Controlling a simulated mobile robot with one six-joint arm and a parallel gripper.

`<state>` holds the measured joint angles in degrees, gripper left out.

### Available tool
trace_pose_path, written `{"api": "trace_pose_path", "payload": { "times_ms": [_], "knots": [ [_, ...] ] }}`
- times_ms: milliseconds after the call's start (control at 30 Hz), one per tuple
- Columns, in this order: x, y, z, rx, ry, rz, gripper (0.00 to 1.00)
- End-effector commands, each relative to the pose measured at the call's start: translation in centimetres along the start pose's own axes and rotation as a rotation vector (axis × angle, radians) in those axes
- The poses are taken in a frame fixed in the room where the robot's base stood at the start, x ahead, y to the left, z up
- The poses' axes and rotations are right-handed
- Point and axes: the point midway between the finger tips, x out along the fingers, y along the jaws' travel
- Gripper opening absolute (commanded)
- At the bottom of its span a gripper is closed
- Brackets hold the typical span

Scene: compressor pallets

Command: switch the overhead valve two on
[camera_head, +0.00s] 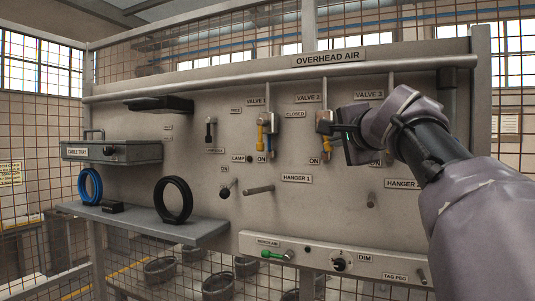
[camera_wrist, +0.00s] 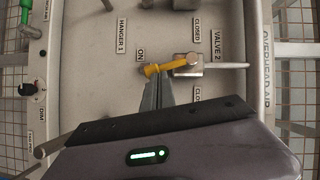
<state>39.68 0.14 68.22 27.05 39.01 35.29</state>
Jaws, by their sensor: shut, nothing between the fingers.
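Valve two (camera_head: 325,122) hangs on a drop pipe under the VALVE 2 label (camera_head: 308,98) on the grey panel. Its yellow handle (camera_head: 327,147) points down, its tip beside the ON label (camera_head: 314,161). In the wrist view, turned sideways, the metal valve body (camera_wrist: 188,65) and yellow handle (camera_wrist: 165,68) show, with the handle pointing left towards the ON label (camera_wrist: 141,55). In the head view my gripper (camera_head: 345,146) is just right of the handle.
Valve one (camera_head: 262,120) is to the left, its yellow handle also down. My arm hides most of valve three below its label (camera_head: 369,94). Hanger pegs, including one by HANGER 1 (camera_head: 258,190), stick out below. A shelf (camera_head: 150,223) with hose coils projects at left.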

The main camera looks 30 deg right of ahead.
Motion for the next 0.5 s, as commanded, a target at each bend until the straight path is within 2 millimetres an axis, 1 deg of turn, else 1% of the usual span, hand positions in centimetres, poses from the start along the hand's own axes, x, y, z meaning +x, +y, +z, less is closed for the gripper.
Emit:
{"api": "trace_pose_path", "payload": {
  "times_ms": [33,200,500],
  "knots": [
    [0.15,0.62,0.24,0.027,-0.001,-0.014,0.0],
    [0.37,0.69,0.65,0.112,-0.001,-0.063,0.0],
    [0.58,0.72,0.97,0.105,0.0,-0.061,0.0]
  ]
}}
